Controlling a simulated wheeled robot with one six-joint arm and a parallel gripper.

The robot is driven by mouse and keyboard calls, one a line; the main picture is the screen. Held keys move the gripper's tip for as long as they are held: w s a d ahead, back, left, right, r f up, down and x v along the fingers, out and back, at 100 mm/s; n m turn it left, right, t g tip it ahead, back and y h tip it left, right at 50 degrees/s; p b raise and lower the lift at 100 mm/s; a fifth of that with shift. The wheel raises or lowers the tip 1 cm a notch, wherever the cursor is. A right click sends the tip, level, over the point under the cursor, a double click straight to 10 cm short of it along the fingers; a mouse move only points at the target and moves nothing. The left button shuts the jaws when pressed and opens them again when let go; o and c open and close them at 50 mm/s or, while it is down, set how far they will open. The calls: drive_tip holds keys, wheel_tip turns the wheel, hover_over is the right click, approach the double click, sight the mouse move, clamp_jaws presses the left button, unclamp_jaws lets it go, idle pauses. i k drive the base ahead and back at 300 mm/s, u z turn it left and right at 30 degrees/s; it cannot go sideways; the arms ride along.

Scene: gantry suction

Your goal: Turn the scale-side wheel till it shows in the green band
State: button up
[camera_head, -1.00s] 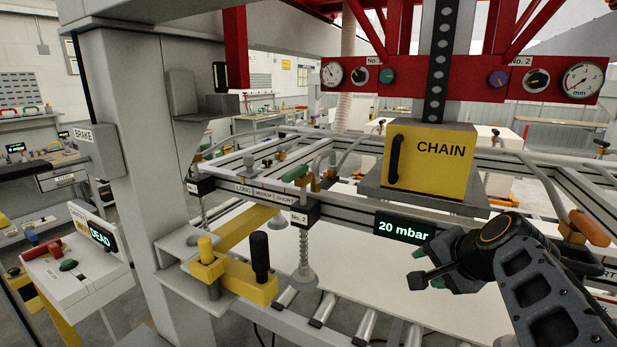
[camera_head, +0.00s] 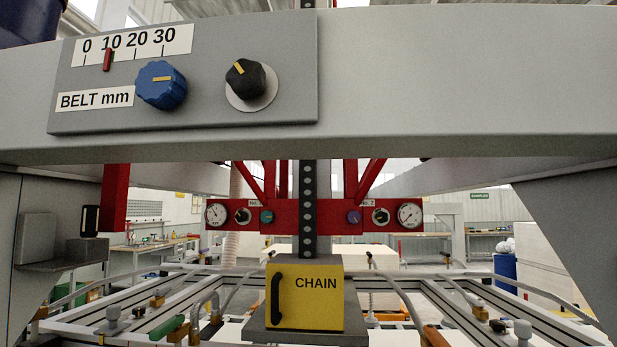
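A grey panel (camera_head: 215,115) on the overhead beam fills the upper left. It bears a white scale (camera_head: 150,42) marked 0 to 30, with a red pointer (camera_head: 107,60) close to the 10 mark, and a label reading BELT mm (camera_head: 95,99). Below the scale is a ribbed blue knob (camera_head: 162,92) with a roughly level yellow mark. Farther right a black knob (camera_head: 258,84) sits on a pale disc, its yellow mark pointing up and left. I cannot make out a green band. My gripper is not in view.
Below, a red crossbeam (camera_head: 335,216) carries a left gauge (camera_head: 216,214), a right gauge (camera_head: 410,214) and small knobs. A yellow CHAIN box (camera_head: 305,312) hangs on the perforated black column (camera_head: 308,170) above the frame rails (camera_head: 470,303).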

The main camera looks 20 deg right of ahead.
sight(353, 217)
drive_tip(key=z, duration=0.1)
drive_tip(key=k, duration=1.05)
drive_tip(key=z, duration=0.4)
